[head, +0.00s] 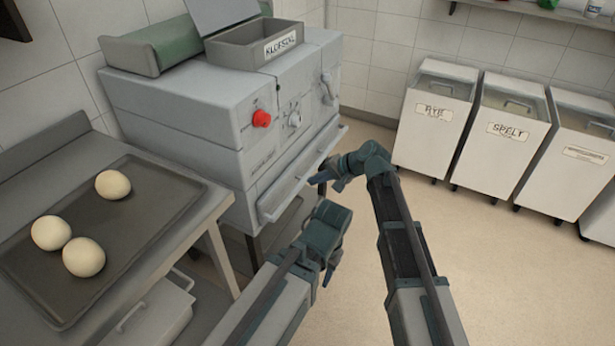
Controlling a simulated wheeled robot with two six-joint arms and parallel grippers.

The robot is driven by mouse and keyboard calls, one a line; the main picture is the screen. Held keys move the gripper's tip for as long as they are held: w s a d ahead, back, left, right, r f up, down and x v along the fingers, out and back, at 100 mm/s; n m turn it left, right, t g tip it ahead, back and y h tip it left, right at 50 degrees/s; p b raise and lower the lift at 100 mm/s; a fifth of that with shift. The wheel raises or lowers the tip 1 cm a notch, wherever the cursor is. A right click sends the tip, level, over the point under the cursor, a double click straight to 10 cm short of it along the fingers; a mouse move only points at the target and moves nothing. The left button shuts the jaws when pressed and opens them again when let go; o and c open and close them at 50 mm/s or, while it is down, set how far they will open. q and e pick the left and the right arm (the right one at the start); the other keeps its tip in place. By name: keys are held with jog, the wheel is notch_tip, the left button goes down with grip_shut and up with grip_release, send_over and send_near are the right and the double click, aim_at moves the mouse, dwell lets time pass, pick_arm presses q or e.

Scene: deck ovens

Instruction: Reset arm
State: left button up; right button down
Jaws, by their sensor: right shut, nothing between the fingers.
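My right arm reaches up the middle of the head view and bends left at its far end. My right gripper (321,180) is shut and empty, close to the grey machine's front ledge; I cannot tell whether it touches. My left arm is lower and to the left. My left gripper (329,275) points down over the floor, partly hidden by its own wrist, so its fingers do not show clearly.
A grey machine (190,115) with a red button stands ahead on the left. A dark tray (150,215) with three dough balls lies on the table at left. Labelled white bins (430,130) stand at the right wall. The floor (490,270) at right is clear.

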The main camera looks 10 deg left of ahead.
jog(key=shift+d+r, duration=0.15)
jog(key=s+d+f+n+g+h, duration=0.15)
jog(key=s+d+f+h, duration=0.3)
jog(key=s+d, duration=0.8)
jog(key=s+d+f+n+g+h, duration=0.1)
jog(key=s+d+f+n+h, duration=0.3)
jog(key=s+d, duration=0.8)
jog(key=s+a+r+n+h, duration=0.2)
jog(key=s+a+r, duration=0.1)
jog(key=a, duration=0.5)
notch_tip(320, 180, up, 14)
jog(key=p, duration=1.5)
jog(key=shift+w+r+g+p, duration=0.15)
jog(key=shift+g+p, duration=0.2)
jog(key=shift+d, duration=0.1)
